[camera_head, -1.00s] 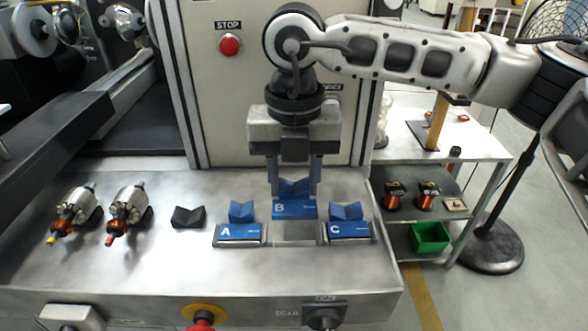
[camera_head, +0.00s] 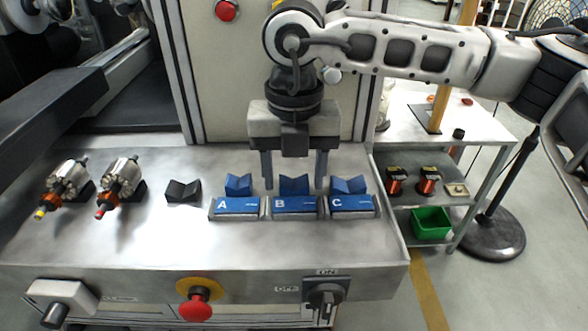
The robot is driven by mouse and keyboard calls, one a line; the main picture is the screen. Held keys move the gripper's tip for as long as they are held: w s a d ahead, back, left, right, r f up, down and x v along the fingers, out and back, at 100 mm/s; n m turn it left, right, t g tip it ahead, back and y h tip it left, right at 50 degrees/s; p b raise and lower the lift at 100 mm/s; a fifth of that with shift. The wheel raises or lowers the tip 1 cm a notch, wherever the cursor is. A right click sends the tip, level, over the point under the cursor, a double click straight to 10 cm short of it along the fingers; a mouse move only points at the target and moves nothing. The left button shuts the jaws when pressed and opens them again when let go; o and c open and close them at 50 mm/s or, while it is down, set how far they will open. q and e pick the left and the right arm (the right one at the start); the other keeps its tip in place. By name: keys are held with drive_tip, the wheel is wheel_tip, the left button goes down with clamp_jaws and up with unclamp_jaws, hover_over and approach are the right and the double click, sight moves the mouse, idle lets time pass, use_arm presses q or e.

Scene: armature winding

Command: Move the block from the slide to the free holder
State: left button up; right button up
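My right gripper (camera_head: 294,184) is open, with one finger on each side of block B's V top and visible gaps between. The holder under B is mostly hidden by the block. I cannot make out a separate slide. My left gripper is not in view.
An empty black V-shaped support (camera_head: 183,191) stands left of block A. Two copper-wound armatures (camera_head: 65,187) (camera_head: 119,187) rest further left. A red stop knob (camera_head: 196,306) and a rotary switch (camera_head: 326,292) are on the bench front. A side shelf holds a green bin (camera_head: 431,223).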

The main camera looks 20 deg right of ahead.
drive_tip(key=shift+o, duration=0.4)
wheel_tip(320, 180, up, 16)
drive_tip(key=b, duration=0.1)
idle(0.9)
